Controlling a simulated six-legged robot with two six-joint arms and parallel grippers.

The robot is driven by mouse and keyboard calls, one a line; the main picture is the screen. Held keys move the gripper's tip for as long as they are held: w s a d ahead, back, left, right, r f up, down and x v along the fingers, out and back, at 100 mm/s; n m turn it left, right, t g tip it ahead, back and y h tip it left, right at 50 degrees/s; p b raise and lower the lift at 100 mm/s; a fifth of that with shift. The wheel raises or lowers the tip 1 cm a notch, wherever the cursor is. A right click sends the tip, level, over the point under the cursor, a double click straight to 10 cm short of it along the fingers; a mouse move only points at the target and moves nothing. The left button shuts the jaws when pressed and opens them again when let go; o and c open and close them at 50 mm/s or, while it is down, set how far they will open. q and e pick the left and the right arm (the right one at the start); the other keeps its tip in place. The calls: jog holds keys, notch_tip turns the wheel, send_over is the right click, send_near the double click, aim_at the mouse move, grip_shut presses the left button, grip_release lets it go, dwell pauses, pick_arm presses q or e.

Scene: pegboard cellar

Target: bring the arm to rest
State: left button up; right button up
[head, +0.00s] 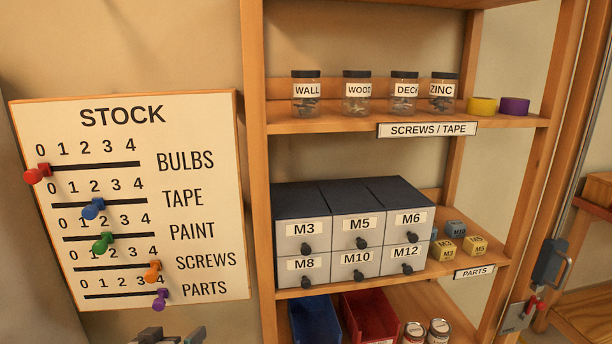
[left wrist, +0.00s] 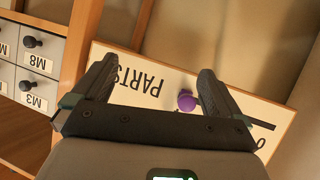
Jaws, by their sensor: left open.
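My left gripper (head: 172,337) just enters the bottom edge of the head view, below the stock board (head: 200,130). In the left wrist view my left gripper (left wrist: 157,70) is open, its two dark fingers apart with nothing held. The purple knob (left wrist: 187,101) of the PARTS row shows near the right finger there, and I cannot tell whether they touch. In the head view the purple knob (head: 160,299) sits near the 4 end of its slot. My right gripper is in neither view.
A wooden shelf (head: 255,170) stands right of the board. It holds jars (head: 357,97), tape rolls (head: 514,106), a drawer cabinet (head: 350,205), small cubes (head: 443,250), a blue bin (head: 315,320), a red bin (head: 370,318) and cans (head: 438,331).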

pick_arm(q)
jog(key=s+d+f+g+h+p, duration=0.1)
jog(key=s+d+f+g+p, duration=0.15)
jog(key=s+d+f, duration=0.45)
jog(key=s+d+f+g+h+p, duration=0.1)
jog(key=s+d+f+g+h, duration=0.25)
jog(key=f, duration=0.55)
jog(key=s+d+f+g, duration=0.3)
jog(key=s+d+f, duration=0.1)
jog(key=s, duration=0.4)
jog(key=s+d+f+g+y, duration=0.1)
jog(key=s+d+f+g, duration=0.2)
jog(key=s, duration=0.6)
jog(key=shift+s+d+f+n+p, duration=0.3)
jog(key=shift+d+f, duration=0.15)
jog(key=shift+d, duration=0.2)
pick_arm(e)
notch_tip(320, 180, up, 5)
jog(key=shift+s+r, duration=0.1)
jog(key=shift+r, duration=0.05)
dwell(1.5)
